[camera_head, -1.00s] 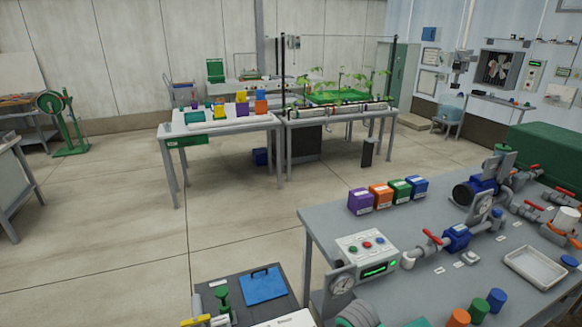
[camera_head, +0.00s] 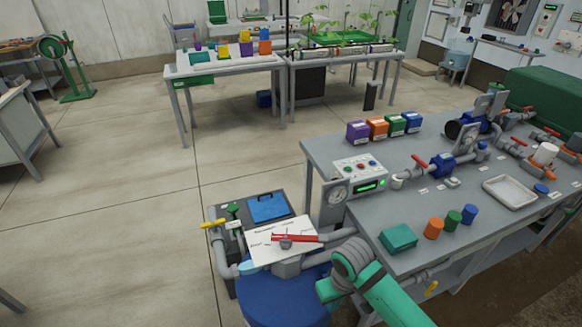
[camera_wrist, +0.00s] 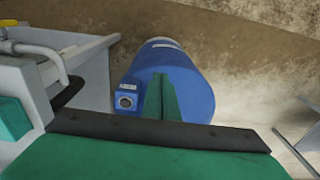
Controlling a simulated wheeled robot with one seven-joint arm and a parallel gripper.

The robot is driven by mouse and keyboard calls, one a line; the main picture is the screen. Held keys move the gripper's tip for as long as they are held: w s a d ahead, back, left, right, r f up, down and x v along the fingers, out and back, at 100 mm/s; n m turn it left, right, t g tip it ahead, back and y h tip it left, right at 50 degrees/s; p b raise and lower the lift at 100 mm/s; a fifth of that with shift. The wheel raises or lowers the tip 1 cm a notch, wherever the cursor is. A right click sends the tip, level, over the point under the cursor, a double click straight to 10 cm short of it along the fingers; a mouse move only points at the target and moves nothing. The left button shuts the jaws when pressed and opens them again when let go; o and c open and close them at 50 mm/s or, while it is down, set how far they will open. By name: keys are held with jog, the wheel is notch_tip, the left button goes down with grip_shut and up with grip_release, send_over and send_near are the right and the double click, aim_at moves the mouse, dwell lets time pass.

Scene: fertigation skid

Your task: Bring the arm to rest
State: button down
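My gripper (camera_head: 325,291) shows at the lower middle of the head view, at the end of my green arm, by the front left of the grey bench. It points toward a blue drum (camera_head: 282,300) on the floor. In the wrist view my gripper's two green fingers (camera_wrist: 161,98) lie side by side with no gap visible, and nothing is seen between them. The blue drum (camera_wrist: 195,75) is behind the fingers there, with a small blue box (camera_wrist: 128,94) with a round port on its near side. Whether the fingers touch the drum cannot be told.
The grey bench (camera_head: 410,215) bears a teal box (camera_head: 398,237), a control box (camera_head: 359,176) and a white tray (camera_head: 509,191). A white board (camera_head: 284,238) lies beside the drum.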

jog(key=w+a+r+m+t+y, duration=0.1)
jog(key=w+a+r+t+y, duration=0.3)
jog(key=a, duration=0.7)
jog(key=w+a+r+m+t+y, duration=0.2)
jog(key=a+r+t, duration=0.2)
jog(key=a+r, duration=0.5)
jog(key=w+a+r+m+t+y, duration=0.1)
jog(key=w+a+r+t+y, duration=0.25)
jog(key=a, duration=0.95)
jog(key=s+d+f+m+t+h, duration=0.2)
jog(key=s+d+f+m+h, duration=0.25)
jog(key=s, duration=0.55)
jog(key=s+d+f+m+t+h, duration=0.2)
jog(key=s+d+f+h, duration=0.25)
jog(key=s+f, duration=0.35)
jog(key=s+d+n, duration=0.2)
jog(key=s+d, duration=0.2)
jog(key=s, duration=0.3)
jog(key=s+d+r+n, duration=0.1)
jog(key=s+d+n, duration=0.1)
jog(key=s+d, duration=0.2)
jog(key=s+d+n+h, duration=0.1)
jog(key=s+d+n, duration=0.1)
jog(key=s, duration=0.7)
jog(key=shift+s+d+r+g, duration=0.35)
jog(key=shift+s+d, duration=0.05)
jog(key=shift+d, duration=0.5)
